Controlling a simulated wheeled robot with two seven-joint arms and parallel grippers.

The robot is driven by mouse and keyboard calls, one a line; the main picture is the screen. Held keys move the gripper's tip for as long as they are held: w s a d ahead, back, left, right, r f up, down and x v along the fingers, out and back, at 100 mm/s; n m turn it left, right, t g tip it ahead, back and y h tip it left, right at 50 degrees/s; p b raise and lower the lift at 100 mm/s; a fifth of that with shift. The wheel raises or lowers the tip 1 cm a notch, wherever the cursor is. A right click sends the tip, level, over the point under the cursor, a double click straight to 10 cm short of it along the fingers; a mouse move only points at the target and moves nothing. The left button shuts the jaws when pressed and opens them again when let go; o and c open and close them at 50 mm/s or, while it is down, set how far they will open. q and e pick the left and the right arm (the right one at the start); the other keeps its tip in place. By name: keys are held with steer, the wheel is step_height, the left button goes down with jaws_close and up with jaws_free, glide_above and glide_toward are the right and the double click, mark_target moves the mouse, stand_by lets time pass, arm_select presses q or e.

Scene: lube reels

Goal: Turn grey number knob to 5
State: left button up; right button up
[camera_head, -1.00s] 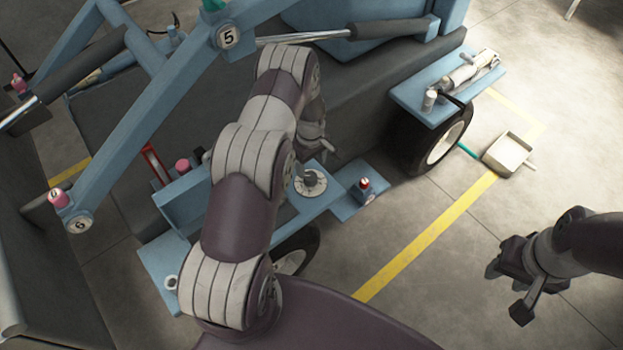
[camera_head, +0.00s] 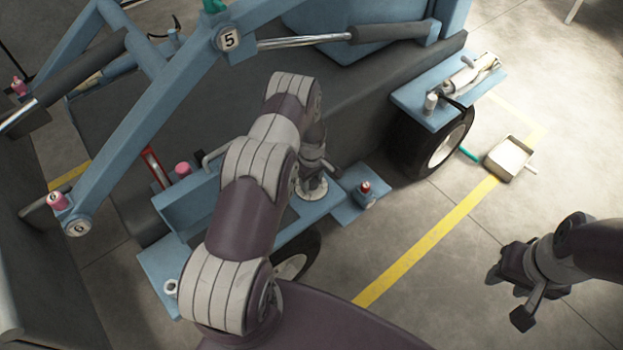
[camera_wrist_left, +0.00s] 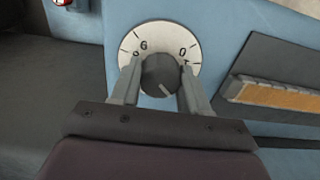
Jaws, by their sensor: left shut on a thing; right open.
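The grey number knob (camera_wrist_left: 160,76) sits on a round white dial (camera_wrist_left: 152,35) on a blue panel. In the left wrist view the dial shows a 6 or G-like mark at upper left and a 0 and part of another mark at right; its lower part is hidden. A light pointer line on the knob points down and slightly right. My left gripper (camera_wrist_left: 158,80) is shut on the knob, a finger on each side. In the head view the dial (camera_head: 312,190) shows only partly beneath my left gripper (camera_head: 313,178). My right gripper (camera_head: 508,268) is open and empty over the floor.
A blue block with a red-topped part (camera_head: 365,188) stands right of the dial. A blue beam with number badges (camera_head: 229,39) crosses the upper left. A wheel (camera_head: 440,145) and a tray (camera_head: 509,158) are further right. The floor around my right gripper is clear.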

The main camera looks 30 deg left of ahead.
arm_select(q)
steer(key=shift+m, duration=0.4)
steer(key=shift+f+m+b, duration=0.1)
steer(key=shift+m+b, duration=0.45)
steer(key=shift+m, duration=0.35)
steer(key=m+b, duration=0.1)
steer(key=m, duration=0.1)
steer(key=shift+m, duration=0.4)
steer(key=m, duration=0.3)
steer(key=shift+b, duration=0.35)
steer(key=shift+m, duration=1.7)
steer(key=shift+w, duration=0.1)
steer(key=o, duration=1.1)
steer(key=shift+c, duration=0.2)
